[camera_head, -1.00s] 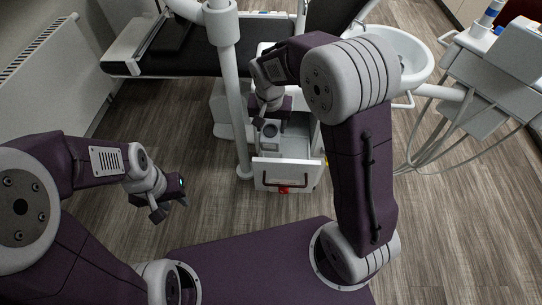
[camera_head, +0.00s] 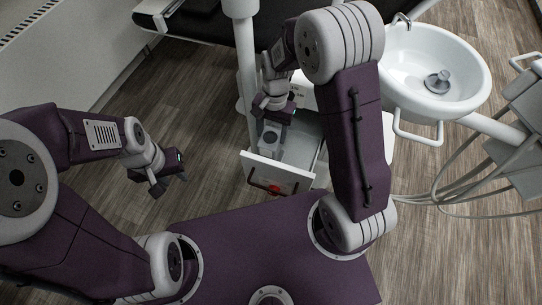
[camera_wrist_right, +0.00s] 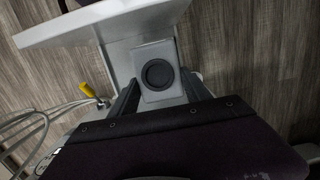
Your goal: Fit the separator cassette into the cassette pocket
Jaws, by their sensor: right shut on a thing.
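The separator cassette (camera_wrist_right: 158,75), a light grey block with a dark round recess on its face, is between the fingers of my right gripper (camera_wrist_right: 165,92) in the right wrist view. My right gripper (camera_head: 270,128) is shut on it and reaches down into the open white drawer (camera_head: 279,171) in the head view. The cassette (camera_head: 268,145) shows there as a small pale block below the gripper. I cannot make out the cassette pocket or whether the cassette touches it. My left gripper (camera_head: 168,184) is open and empty over the floor at left.
The drawer front has a dark handle and a red part (camera_head: 274,189). A pale post (camera_head: 245,70) stands left of the drawer. A white basin (camera_head: 470,62) with a grey round part (camera_head: 437,82) is at right, with hoses below it. In the wrist view a yellow part (camera_wrist_right: 87,89) shows.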

